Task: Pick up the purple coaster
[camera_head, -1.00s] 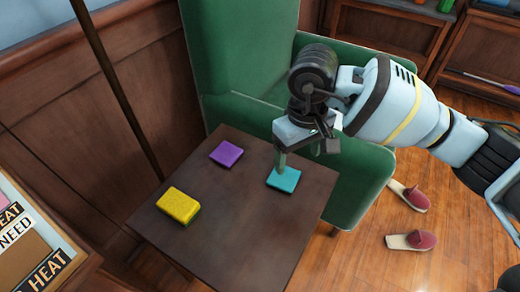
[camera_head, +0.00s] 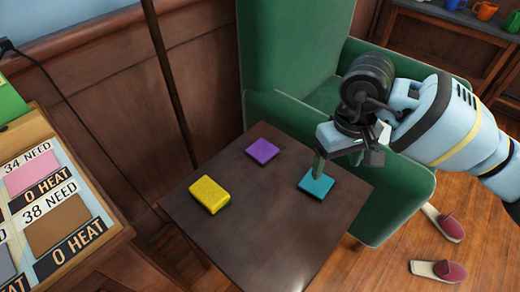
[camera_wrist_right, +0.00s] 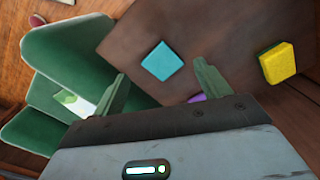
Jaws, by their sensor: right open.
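The purple coaster (camera_head: 263,151) lies flat on the dark wooden side table (camera_head: 270,235), near its back edge. In the right wrist view only a sliver of the purple coaster (camera_wrist_right: 197,98) shows behind a finger. A teal coaster (camera_head: 316,185) lies to its right on the table, and also shows in the wrist view (camera_wrist_right: 162,62) beyond the gap between the fingers. My right gripper (camera_head: 340,165) is above the teal coaster's side of the table, to the right of the purple coaster. Its fingers (camera_wrist_right: 160,88) are apart with nothing between them. My left gripper is not in view.
A yellow sponge-like block (camera_head: 209,194) lies on the table's left side. A green armchair (camera_head: 400,190) stands directly behind and right of the table. A thin dark pole (camera_head: 170,80) rises behind it. A board with labels (camera_head: 50,215) is at left. Slippers (camera_head: 440,270) lie on the floor.

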